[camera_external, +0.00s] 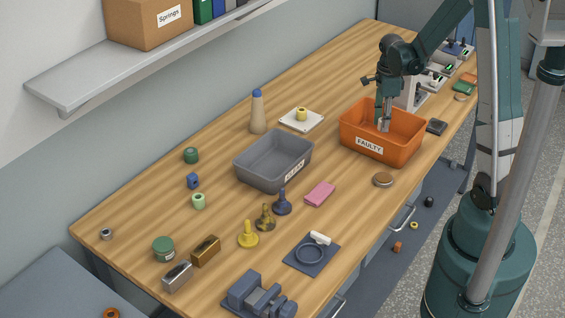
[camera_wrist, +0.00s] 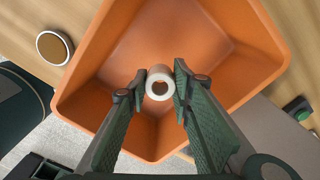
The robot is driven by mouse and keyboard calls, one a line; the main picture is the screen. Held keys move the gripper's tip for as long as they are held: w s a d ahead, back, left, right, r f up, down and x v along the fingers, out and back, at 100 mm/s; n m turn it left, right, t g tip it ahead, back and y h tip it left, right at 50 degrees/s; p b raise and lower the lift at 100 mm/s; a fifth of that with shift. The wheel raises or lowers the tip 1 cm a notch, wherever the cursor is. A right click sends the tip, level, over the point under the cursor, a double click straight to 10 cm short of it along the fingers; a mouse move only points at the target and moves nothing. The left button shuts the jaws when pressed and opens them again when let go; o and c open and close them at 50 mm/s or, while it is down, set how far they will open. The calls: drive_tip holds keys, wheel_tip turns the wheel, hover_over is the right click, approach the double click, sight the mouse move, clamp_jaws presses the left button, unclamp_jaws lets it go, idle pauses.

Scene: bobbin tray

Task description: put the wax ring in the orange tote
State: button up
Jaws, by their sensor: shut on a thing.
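The wax ring (camera_wrist: 160,83), a short pale cream tube with a round hole, is between the fingertips of my gripper (camera_wrist: 158,94) in the wrist view. My gripper (camera_external: 384,119) is shut on it and points down into the orange tote (camera_external: 402,151), labelled FAULTY. The ring's pale side shows in the external view (camera_external: 382,125), inside the tote's rim. The tote's orange walls surround the ring in the wrist view (camera_wrist: 205,28). I cannot tell whether the ring touches the tote floor.
A grey tote (camera_external: 262,172) stands left of the orange one. A pink block (camera_external: 320,194), a round tan-topped disc (camera_external: 383,180) and a small dark box (camera_external: 437,126) lie near the orange tote.

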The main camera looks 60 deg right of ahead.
drive_tip(key=shift+f, duration=1)
drive_tip(key=shift+f, duration=2.1)
drive_tip(key=shift+f, duration=0.1)
drive_tip(key=o, duration=0.4)
drive_tip(key=shift+b, duration=0.3)
drive_tip(key=shift+c, duration=0.2)
drive_tip(key=o, duration=0.4)
drive_tip(key=shift+r+p, duration=0.2)
drive_tip(key=shift+p, duration=0.1)
drive_tip(key=shift+r, duration=5.95)
